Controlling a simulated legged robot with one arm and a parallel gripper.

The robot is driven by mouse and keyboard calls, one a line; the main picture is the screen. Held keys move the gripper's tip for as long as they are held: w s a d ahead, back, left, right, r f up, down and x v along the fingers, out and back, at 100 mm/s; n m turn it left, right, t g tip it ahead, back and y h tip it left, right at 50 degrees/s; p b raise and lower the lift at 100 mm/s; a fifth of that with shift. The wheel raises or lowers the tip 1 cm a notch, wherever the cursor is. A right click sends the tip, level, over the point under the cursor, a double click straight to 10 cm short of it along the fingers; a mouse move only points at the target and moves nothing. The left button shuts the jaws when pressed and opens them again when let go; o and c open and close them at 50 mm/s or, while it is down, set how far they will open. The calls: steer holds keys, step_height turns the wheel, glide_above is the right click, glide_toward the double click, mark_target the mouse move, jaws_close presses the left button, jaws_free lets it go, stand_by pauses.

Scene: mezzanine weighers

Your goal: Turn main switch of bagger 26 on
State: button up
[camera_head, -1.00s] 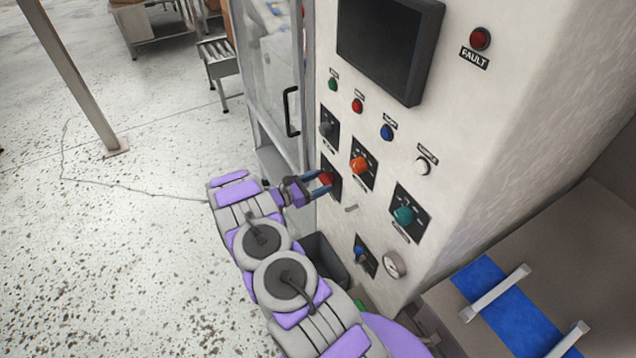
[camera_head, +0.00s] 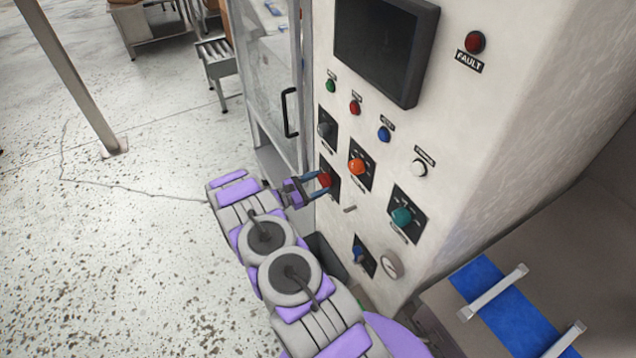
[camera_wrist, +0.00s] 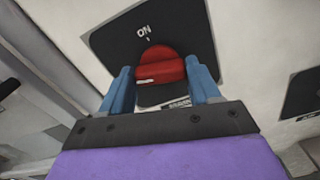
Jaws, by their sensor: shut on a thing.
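The main switch, a red rotary knob (camera_head: 324,180) on a black plate, sits low at the left edge of the white control panel. In the wrist view the red knob (camera_wrist: 160,66) fills the space between the blue fingers, with the word ON on the plate above it. A pale mark on the knob points toward the left of the picture. My gripper (camera_head: 318,182) is shut on the knob, one finger on each side; it also shows in the wrist view (camera_wrist: 160,85). The lower label is mostly hidden by the gripper.
Close by on the panel (camera_head: 440,120) are an orange knob (camera_head: 357,167), a grey knob (camera_head: 324,129), a teal knob (camera_head: 401,216) and a blue knob (camera_head: 358,254). A glass door with a black handle (camera_head: 290,112) stands left of the panel. The floor at left is open.

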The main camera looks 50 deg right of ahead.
steer(key=m, duration=0.3)
steer(key=shift+w+a+m+b, duration=0.15)
steer(key=shift+m+b, duration=0.15)
steer(key=shift+b, duration=0.1)
steer(key=m+b, duration=0.3)
steer(key=b, duration=0.1)
steer(key=m+b, duration=0.8)
steer(key=shift+s+a+f, duration=0.1)
steer(key=shift+s+f, duration=0.2)
steer(key=shift+f, duration=0.1)
steer(key=shift+m, duration=0.3)
steer(key=o, duration=1.1)
steer(key=shift+r, duration=0.2)
steer(key=shift+c, duration=0.2)
steer(key=shift+w+a, duration=0.1)
